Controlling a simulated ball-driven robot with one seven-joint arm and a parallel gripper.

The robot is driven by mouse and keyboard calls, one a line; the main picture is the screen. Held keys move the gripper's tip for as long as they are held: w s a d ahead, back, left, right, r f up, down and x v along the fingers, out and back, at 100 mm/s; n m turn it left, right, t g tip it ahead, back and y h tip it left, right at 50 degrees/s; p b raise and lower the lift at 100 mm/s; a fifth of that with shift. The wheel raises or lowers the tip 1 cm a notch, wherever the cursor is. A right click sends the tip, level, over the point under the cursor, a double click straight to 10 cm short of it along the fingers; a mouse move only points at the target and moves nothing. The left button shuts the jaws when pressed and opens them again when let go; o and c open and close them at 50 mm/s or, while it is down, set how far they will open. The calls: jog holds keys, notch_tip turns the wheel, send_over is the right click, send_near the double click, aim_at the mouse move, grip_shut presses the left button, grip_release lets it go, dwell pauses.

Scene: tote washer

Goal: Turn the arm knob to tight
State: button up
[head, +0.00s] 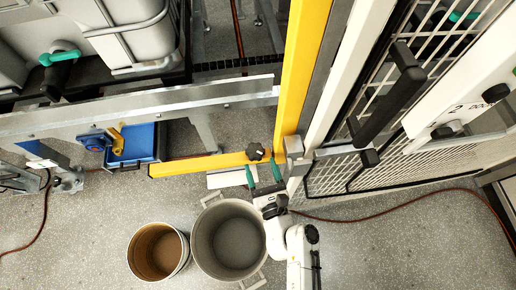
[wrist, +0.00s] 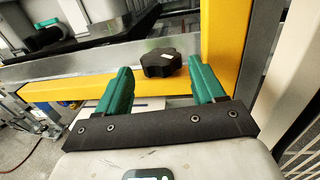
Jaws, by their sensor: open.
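The arm knob (head: 254,152) is black and lobed, with a small white mark on its top. It sits on the yellow arm (head: 200,164) near the yellow upright post. In the wrist view the knob (wrist: 161,63) lies ahead of my gripper, between the lines of its two fingers. My gripper (head: 263,174) has green fingers, spread apart and empty. In the wrist view my gripper (wrist: 163,84) also stands open, its fingertips near the knob but not seen closed on it. I cannot read any tight marking.
The yellow post (head: 302,70) and a mesh door with a black handle (head: 392,105) stand at the right. A grey rail (head: 140,108) runs behind the arm. A blue tray (head: 137,146) is at the left. A grey bin (head: 204,240) and a brown-lined bin (head: 133,255) stand on the floor.

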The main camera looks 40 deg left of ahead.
aim_at(258, 159)
jog(key=x, duration=0.6)
jog(key=shift+w+a, duration=0.15)
jog(key=shift+a, duration=0.15)
jog(key=shift+c, duration=0.2)
jog(key=c, duration=0.7)
jog(key=shift+o, duration=0.2)
jog(key=shift+b, duration=0.3)
